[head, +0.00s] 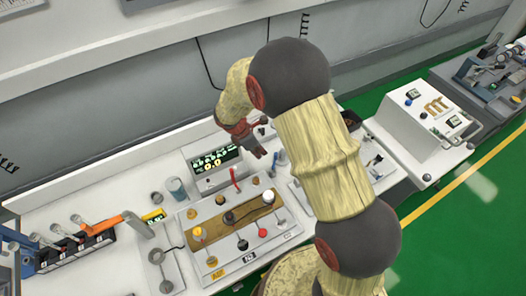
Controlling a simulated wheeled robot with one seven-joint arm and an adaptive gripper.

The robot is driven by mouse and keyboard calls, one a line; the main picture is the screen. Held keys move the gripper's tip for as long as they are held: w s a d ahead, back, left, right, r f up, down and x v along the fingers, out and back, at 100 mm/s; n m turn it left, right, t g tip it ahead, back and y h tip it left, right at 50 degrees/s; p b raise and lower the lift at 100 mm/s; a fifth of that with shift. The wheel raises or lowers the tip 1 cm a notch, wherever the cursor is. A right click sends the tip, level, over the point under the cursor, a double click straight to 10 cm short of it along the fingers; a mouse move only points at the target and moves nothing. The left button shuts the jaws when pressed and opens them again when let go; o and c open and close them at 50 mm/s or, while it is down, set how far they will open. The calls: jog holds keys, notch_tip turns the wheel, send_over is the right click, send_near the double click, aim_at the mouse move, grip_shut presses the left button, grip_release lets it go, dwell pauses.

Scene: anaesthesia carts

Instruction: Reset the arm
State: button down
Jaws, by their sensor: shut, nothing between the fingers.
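My arm (318,150) reaches up from the bottom right and bends over toward the bench in the head view. My gripper (262,148) points down beside the display unit, above the back part of the control panel. It is small and partly dark in this view. Its fingers are shut and hold nothing. The forearm and the round joints hide part of the bench behind them.
A panel (222,258) with knobs and levers lies below the gripper. A display box (203,177) stands behind it. An orange-handled rack (73,257) is at left. A white cart (408,135) stands at right; green floor (450,205) is clear.

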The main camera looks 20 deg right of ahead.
jog(key=shift+p+v, duration=0.35)
jog(key=shift+v, duration=0.55)
